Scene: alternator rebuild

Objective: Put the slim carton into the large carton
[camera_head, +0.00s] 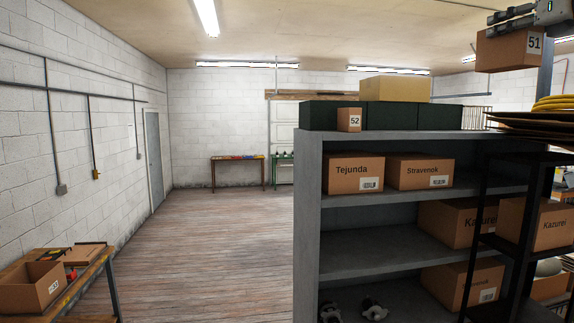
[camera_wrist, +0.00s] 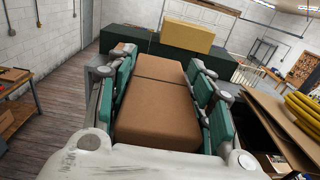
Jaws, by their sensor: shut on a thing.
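My gripper (camera_head: 522,20) is at the upper right of the head view, shut on a closed brown carton marked 51 (camera_head: 507,52). The carton hangs in the air, higher than the shelf top. In the wrist view the same carton (camera_wrist: 160,112) lies lengthwise between the green finger pads, with a seam across its top. A small, narrow carton marked 52 (camera_head: 348,120) stands on the shelf top. An open-topped brown carton (camera_head: 32,287) with a white label sits on a bench at the lower left; its inside is partly visible. No label says which carton is slim or large.
The grey shelf unit (camera_head: 308,220) holds the Tejunda (camera_head: 355,175), Stravenok (camera_head: 420,172) and Kazurei cartons. Dark green boxes (camera_head: 390,116) and a yellowish box (camera_head: 394,89) are on top. Flat cardboard with yellow coils (camera_head: 552,104) lies at right. Open floor (camera_head: 215,235) separates bench (camera_head: 98,272) and shelf.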

